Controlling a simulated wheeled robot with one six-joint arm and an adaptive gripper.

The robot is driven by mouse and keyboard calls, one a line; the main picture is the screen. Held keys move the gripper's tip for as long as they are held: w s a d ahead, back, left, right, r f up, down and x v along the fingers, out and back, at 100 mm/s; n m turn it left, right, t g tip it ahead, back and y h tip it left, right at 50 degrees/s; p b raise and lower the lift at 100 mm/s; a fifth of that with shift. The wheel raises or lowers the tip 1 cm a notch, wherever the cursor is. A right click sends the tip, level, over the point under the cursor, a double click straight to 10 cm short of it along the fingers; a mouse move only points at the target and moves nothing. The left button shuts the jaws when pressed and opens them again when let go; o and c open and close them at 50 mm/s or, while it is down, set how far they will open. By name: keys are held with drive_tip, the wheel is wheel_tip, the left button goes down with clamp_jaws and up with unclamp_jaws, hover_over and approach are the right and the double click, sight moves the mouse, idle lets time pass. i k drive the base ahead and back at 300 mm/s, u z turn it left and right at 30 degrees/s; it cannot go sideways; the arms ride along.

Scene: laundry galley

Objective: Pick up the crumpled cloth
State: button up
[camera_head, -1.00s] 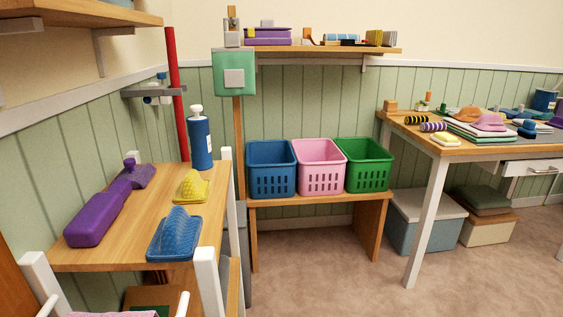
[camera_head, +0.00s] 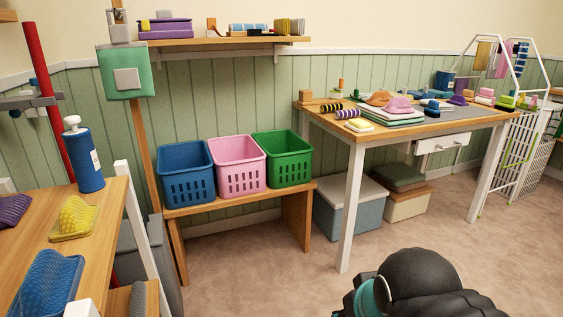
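A pink crumpled cloth-like heap (camera_head: 398,104) lies on the wooden worktable at the right, on or beside a flat folded stack (camera_head: 385,115). An orange heap (camera_head: 379,98) lies just behind it to the left, and a small purple heap (camera_head: 457,99) lies farther right. I cannot tell for sure which of these is the crumpled cloth. A dark rounded part of my arm shows at the bottom right, in front of the worktable and well apart from it. My gripper's fingers do not show.
The worktable (camera_head: 340,133) also holds rolls and small items. Blue (camera_head: 186,171), pink (camera_head: 236,166) and green (camera_head: 282,157) baskets stand on a low bench. Lidded boxes (camera_head: 345,205) sit under the worktable. A white rack (camera_head: 517,150) stands right. Carpet in front is clear.

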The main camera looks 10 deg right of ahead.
sight(380, 97)
drive_tip(key=z, duration=0.6)
drive_tip(key=i, duration=1.5)
drive_tip(key=z, duration=0.3)
